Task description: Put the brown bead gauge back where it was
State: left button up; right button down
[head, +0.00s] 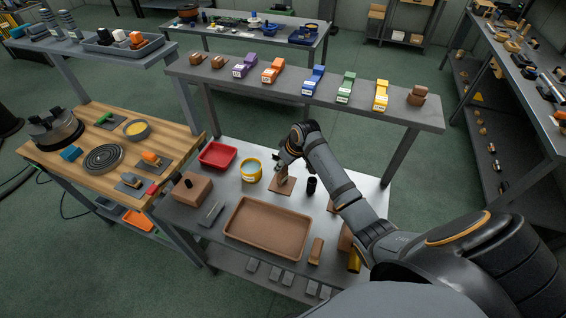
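My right gripper (284,174) is over a small brown square pad (283,187) on the grey metal table, its fingers pointing down. A small grey-brown shape shows at the fingertips; I cannot tell whether it is the fingers alone or a held piece. No brown item can be surely told as the bead gauge. Brown candidates are a small upright piece (316,251) right of the brown tray (268,228), and a stacked brown piece (417,95) at the right end of the raised shelf. My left gripper is not in view.
Near the pad stand a yellow cup (251,170), a black cylinder (311,185) and a red tray (217,156). A brown box (186,190) is at the table's left. Colored pieces line the raised shelf (300,90) behind. My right arm covers the table's right side.

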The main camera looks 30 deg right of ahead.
jog(key=shift+f, duration=0.15)
jog(key=c, duration=1)
grip_release()
jog(key=shift+f, duration=0.1)
jog(key=b+v, duration=0.1)
jog(key=v, duration=1.1)
jog(key=shift+s, duration=0.1)
